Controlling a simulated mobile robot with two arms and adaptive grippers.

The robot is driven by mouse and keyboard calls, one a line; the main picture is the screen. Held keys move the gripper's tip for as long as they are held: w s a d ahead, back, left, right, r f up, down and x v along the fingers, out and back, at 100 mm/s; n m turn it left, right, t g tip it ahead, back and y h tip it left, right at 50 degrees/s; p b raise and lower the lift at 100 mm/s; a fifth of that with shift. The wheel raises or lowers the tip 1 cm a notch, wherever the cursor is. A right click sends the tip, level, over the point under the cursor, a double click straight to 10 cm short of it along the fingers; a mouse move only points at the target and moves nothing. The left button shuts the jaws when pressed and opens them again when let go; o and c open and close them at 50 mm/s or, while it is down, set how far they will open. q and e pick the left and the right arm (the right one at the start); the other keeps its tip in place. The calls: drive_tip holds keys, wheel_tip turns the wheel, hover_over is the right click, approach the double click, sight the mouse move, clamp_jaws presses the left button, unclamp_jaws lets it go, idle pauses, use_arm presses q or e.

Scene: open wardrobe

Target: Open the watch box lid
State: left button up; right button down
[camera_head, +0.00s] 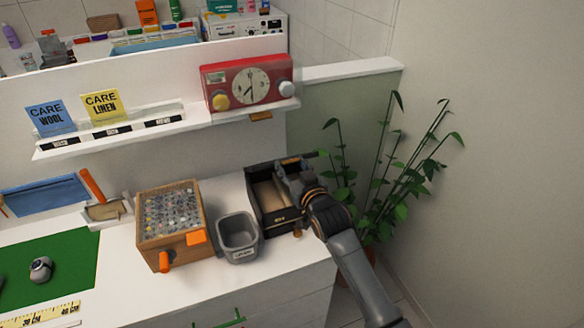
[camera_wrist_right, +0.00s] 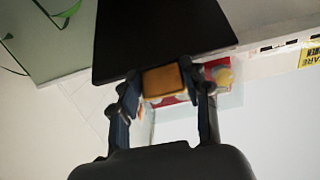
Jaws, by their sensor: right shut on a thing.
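The watch box (camera_head: 279,217) is a dark box on the white counter. Its beige inside shows from above, and its dark lid stands raised at the back, seen nearly edge-on. My right gripper (camera_head: 290,168) is at the top of the raised lid, on its right part. In the right wrist view the lid is a flat black panel (camera_wrist_right: 160,35) with a tan tab (camera_wrist_right: 163,82) at its edge. The fingers of my right gripper (camera_wrist_right: 166,88) are shut on this tab. The gripper and arm hide part of the box's right side. My left gripper is not in view.
A grey bin (camera_head: 238,237) stands just left of the box, then a wooden box of small items (camera_head: 172,214). A shelf with a red timer (camera_head: 248,84) is above and behind. A potted plant (camera_head: 395,180) stands close on the right, behind my arm.

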drive_tip(key=c, duration=1)
unclamp_jaws()
drive_tip(key=shift+r, duration=0.2)
drive_tip(key=o, duration=0.3)
drive_tip(key=shift+w, duration=0.1)
drive_tip(key=shift+o, duration=0.3)
drive_tip(key=shift+f, duration=0.15)
drive_tip(key=v, duration=1.2)
